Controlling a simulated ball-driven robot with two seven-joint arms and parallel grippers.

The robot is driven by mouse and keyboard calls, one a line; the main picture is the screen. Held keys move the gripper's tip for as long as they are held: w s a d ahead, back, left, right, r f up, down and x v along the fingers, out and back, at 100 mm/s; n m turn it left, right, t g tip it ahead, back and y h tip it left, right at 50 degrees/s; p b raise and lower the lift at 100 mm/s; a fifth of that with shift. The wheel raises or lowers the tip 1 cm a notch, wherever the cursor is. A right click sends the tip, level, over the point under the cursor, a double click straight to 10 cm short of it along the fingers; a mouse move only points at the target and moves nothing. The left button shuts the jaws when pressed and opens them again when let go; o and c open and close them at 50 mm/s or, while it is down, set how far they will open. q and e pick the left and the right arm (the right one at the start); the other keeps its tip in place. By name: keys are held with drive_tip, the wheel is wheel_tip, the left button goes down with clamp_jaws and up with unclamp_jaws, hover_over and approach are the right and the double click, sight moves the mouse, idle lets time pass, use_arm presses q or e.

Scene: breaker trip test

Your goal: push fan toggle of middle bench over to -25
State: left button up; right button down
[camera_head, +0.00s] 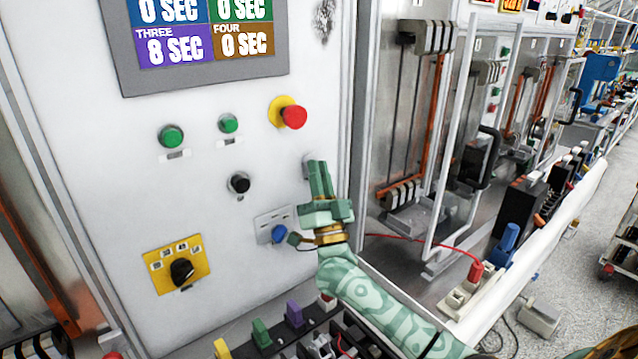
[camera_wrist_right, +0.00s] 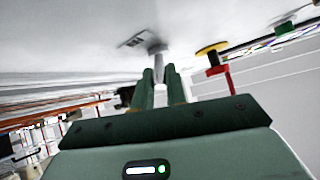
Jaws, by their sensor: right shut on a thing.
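The fan toggle (camera_wrist_right: 158,57) is a small pale metal lever standing out from the white panel (camera_head: 110,190). In the wrist view its outer end sits between the two dark green fingers of my right gripper (camera_wrist_right: 160,84). In the head view my right gripper (camera_head: 318,170) reaches the panel's right side, below the red button, and is shut on the toggle. The fingers and hand hide most of the toggle there, so its exact angle cannot be told. My left gripper is not in view.
A red stop button on a yellow base (camera_head: 291,114) sits above the gripper. A black knob (camera_head: 239,183), a blue plug (camera_head: 278,233) and a yellow-plated rotary switch (camera_head: 181,270) lie left. A display (camera_head: 195,43) is above. A glass-doored cabinet (camera_head: 440,130) stands right.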

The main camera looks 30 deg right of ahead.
drive_tip(key=shift+f, duration=0.1)
drive_tip(key=c, duration=1.5)
unclamp_jaws()
drive_tip(key=shift+a, duration=0.1)
drive_tip(key=shift+o, duration=0.2)
drive_tip(key=shift+s+f, duration=0.2)
drive_tip(key=shift+f, duration=0.1)
drive_tip(key=s+a+f, duration=0.1)
drive_tip(key=s+a, duration=0.1)
drive_tip(key=s, duration=0.5)
drive_tip(key=s+a+f, duration=0.2)
drive_tip(key=s, duration=0.5)
drive_tip(key=shift+s+a, duration=0.15)
drive_tip(key=shift+a, duration=0.05)
drive_tip(key=shift+f, duration=0.1)
